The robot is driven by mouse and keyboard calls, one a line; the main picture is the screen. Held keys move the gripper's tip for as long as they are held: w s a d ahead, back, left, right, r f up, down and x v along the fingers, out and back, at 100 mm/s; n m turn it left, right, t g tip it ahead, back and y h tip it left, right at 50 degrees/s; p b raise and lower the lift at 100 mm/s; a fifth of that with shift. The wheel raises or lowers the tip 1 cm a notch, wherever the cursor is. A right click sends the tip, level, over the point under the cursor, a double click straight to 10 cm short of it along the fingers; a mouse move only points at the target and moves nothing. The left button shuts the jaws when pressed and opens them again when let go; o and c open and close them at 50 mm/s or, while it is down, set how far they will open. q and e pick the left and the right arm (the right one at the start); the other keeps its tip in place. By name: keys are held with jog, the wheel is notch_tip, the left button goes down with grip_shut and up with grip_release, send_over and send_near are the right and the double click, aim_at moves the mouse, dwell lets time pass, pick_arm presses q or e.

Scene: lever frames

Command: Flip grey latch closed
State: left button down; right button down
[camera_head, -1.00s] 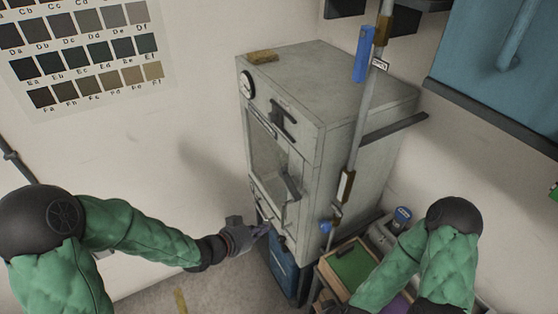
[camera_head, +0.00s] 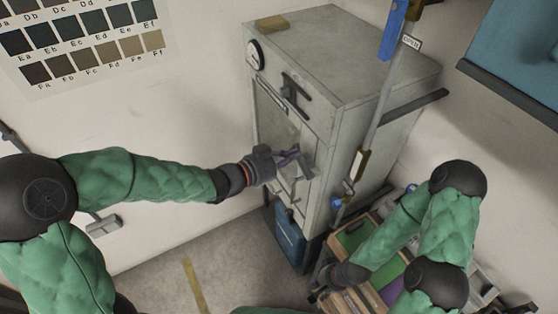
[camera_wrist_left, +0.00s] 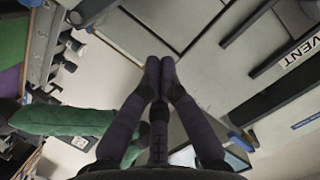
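A grey cabinet (camera_head: 345,130) stands against the wall with its windowed front facing left. A dark grey latch-like fitting (camera_head: 294,90) sits high on its front, above the window. A dark handle (camera_head: 307,163) stands out at the window's right side; I cannot tell which is the task's latch. My left gripper (camera_head: 301,156) is at the front beside this handle; contact is unclear. In the left wrist view, the fingertips (camera_wrist_left: 160,66) are together with nothing visible between them, over pale panels. My right gripper (camera_head: 322,284) is low by an open box, its fingers unclear.
A grey pole with a blue part (camera_head: 394,30) rises close to the cabinet's right side. The open box (camera_head: 352,236) with green and purple contents stands below right. A blue bin (camera_head: 289,240) is under the cabinet.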

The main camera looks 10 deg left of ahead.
aim_at(302, 163)
pick_arm(q)
jog(key=w+f, duration=0.1)
jog(key=w+d+f, duration=0.1)
jog(key=w+f, duration=0.1)
jog(key=shift+d+b, duration=0.3)
jog(key=shift+d, duration=0.05)
jog(key=shift+w+a+f, duration=0.2)
jog(key=shift+f, duration=0.4)
